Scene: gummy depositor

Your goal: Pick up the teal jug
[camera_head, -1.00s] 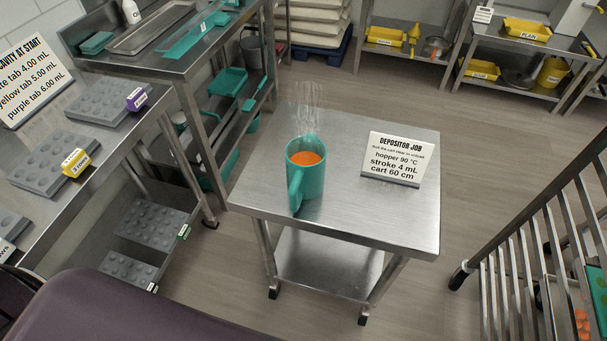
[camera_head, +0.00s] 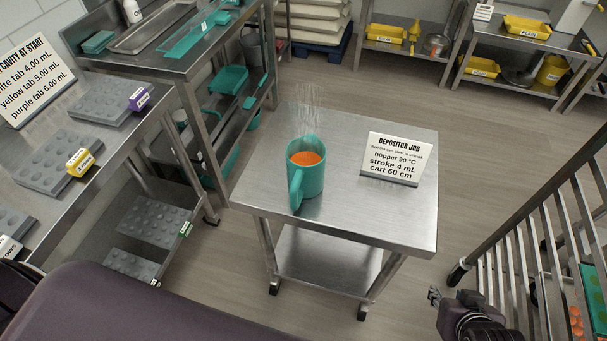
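The teal jug (camera_head: 313,180) stands upright on a small steel cart (camera_head: 400,225). It holds orange liquid (camera_head: 306,158), with pale steam above it. Its handle points toward me. My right gripper (camera_head: 435,296) shows at the lower right, past the cart's front right corner and apart from the jug. It is small and partly cut off, and I cannot tell whether its fingers are open. My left gripper is not in view.
A depositor job sign (camera_head: 392,159) stands on the cart to the right of the jug. A slatted rack (camera_head: 520,262) is at the right. A steel bench (camera_head: 75,205) with grey moulds (camera_head: 55,160) is at the left. The cart top around the jug is mostly clear.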

